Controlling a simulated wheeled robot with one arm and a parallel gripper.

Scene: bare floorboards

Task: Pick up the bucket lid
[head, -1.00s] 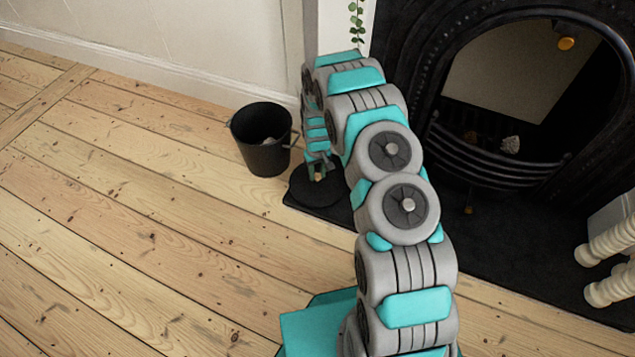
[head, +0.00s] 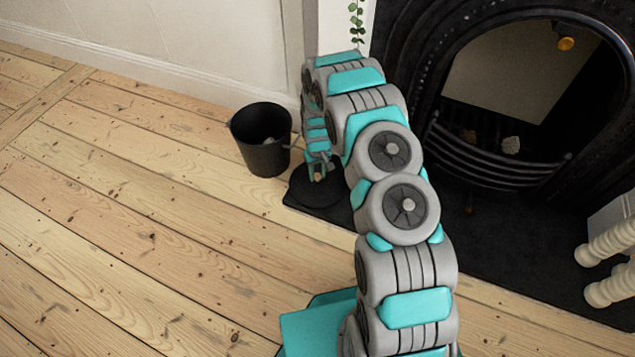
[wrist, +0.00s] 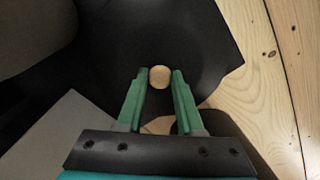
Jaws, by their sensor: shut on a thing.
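The bucket lid (head: 312,194) is a round black disc with a small light wooden knob. It lies at the corner of the dark hearth, beside the bucket. In the wrist view the dark lid (wrist: 160,38) fills the upper middle, hard to tell from the black hearth. Its round knob (wrist: 160,76) sits between the fingertips. My gripper (head: 318,174) is above the lid, its green fingers (wrist: 159,80) shut on the knob.
A black fireplace (head: 480,185) with a curved grate stands at the right, on a dark hearth (head: 520,265). A white wall (head: 180,40) runs behind the bucket. The floorboards (head: 130,220) at the left are clear.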

